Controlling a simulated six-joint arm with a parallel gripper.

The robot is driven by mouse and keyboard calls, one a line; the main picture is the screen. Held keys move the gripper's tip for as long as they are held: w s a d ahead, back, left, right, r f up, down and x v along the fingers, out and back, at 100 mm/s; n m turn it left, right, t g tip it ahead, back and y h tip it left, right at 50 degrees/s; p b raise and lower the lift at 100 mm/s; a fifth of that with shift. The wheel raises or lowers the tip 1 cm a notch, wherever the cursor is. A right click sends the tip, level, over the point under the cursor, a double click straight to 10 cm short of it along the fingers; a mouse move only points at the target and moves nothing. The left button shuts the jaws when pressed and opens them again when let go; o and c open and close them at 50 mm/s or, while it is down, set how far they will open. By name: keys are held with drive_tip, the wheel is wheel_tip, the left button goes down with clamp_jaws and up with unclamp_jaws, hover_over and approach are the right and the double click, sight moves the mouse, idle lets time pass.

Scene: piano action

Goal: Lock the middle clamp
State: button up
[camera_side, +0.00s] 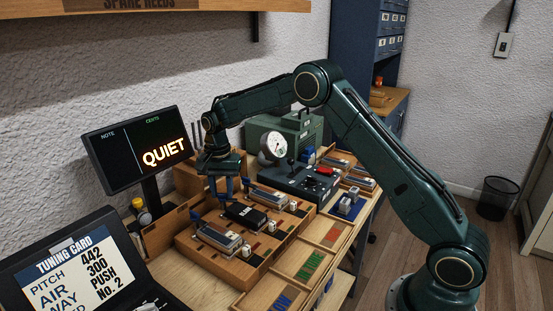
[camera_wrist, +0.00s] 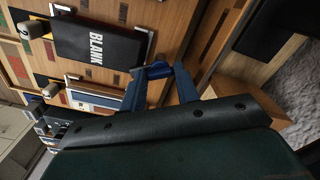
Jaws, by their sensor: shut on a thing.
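The middle station on the wooden reed block (camera_side: 228,272) holds a black plate marked BLANK (camera_side: 245,214), which also shows in the wrist view (camera_wrist: 97,42). My gripper (camera_side: 221,196) points down at the wall-side end of this plate. In the wrist view, its blue fingers (camera_wrist: 160,80) are closed around a small blue piece (camera_wrist: 159,70), seemingly the middle clamp's lever. The fingers partly hide it, so I cannot tell how far the lever is turned. Silver-and-blue reed stations lie on either side, one nearer (camera_side: 217,236) and one farther (camera_side: 272,196).
A dial gauge (camera_side: 272,147) and a grey box with a red button (camera_side: 322,171) stand behind the block. A monitor reading QUIET (camera_side: 137,150) and a tuning card screen (camera_side: 70,262) stand at left. Compartments with coloured strips (camera_side: 308,267) lie in front.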

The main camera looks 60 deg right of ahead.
drive_tip(key=m, duration=0.6)
drive_tip(key=shift+r, duration=0.1)
idle(0.3)
drive_tip(key=o, duration=1)
wheel_tip(320, 180, up, 14)
drive_tip(key=shift+f, duration=0.1)
idle(0.4)
